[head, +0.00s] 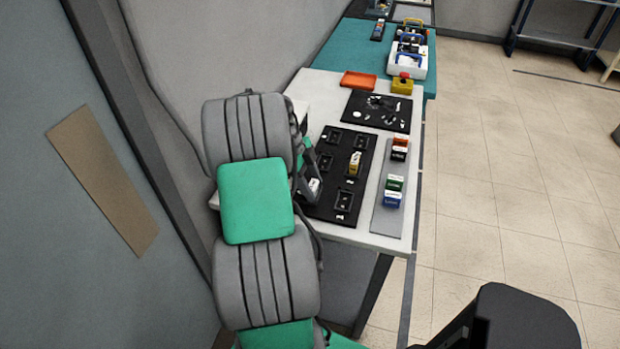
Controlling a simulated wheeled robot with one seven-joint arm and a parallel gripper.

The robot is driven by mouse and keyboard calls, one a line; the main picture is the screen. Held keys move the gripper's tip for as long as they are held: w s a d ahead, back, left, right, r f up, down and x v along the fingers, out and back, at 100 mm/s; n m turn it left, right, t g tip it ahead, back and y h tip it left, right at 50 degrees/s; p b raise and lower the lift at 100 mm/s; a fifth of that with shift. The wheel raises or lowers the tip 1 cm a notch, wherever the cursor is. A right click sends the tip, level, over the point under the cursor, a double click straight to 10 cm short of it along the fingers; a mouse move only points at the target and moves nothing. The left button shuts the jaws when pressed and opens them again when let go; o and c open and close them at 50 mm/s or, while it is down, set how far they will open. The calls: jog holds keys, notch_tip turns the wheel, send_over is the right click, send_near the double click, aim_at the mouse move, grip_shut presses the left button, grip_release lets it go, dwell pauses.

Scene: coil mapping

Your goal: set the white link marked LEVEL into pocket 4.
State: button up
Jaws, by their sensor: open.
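The black board (333,178) with several pockets lies on the white table. A small white block with a dark mark (314,186) is at the board's front left, beside my gripper (308,178). It may be the white link; its lettering is too small to read, and I cannot tell whether it is seated in a pocket. My gripper is low over that corner, open, with its jaws partly hidden by my arm. A tan and white link (355,164) stands in a right-hand pocket. The front right pocket (344,201) looks empty. I cannot read the pocket numbers.
A grey strip (382,218) right of the board holds several coloured links, including a green one (395,184) and a blue one (392,200). Behind are a dark mat (362,117) with small parts, an orange tray (358,80) and a yellow stop-button box (402,84).

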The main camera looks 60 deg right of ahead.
jog(key=p+v, duration=0.3)
jog(key=v, duration=0.9)
jog(key=w+a+r+n+t+h, duration=0.2)
jog(key=w+a+r+n, duration=0.3)
jog(key=w+a+n, duration=0.4)
jog(key=a+n+t+y, duration=0.3)
jog(key=a+n+t, duration=0.3)
jog(key=a+n, duration=1.9)
jog(key=a+f, duration=0.1)
jog(key=a, duration=0.7)
jog(key=shift+s+a, duration=0.25)
jog(key=shift+a, duration=0.1)
jog(key=shift+d, duration=0.1)
